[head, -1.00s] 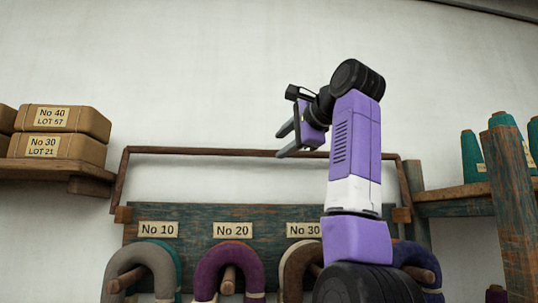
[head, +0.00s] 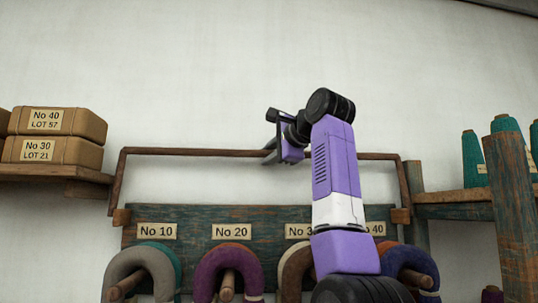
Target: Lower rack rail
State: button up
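The rack rail (head: 200,152) is a thin brown wooden bar, raised in front of the pale wall. Its two side arms run down to small wooden blocks at the ends of the weathered blue-green rack board (head: 190,213). My gripper (head: 270,152) is at the rail's top bar, a little right of its middle. The fingers look small and foreshortened and overlap the bar in the picture. I cannot tell whether they touch it or are closed on it. My wrist and forearm hide part of the bar to the right.
Wrapped boxes (head: 62,122) sit on a left shelf. Teal cones (head: 473,160) stand on a right shelf behind a post (head: 512,210). The wall above is clear.

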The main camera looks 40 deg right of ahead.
grip_shut()
dwell(1.0)
jog(key=shift+a+f, duration=0.1)
jog(key=shift+f, duration=0.05)
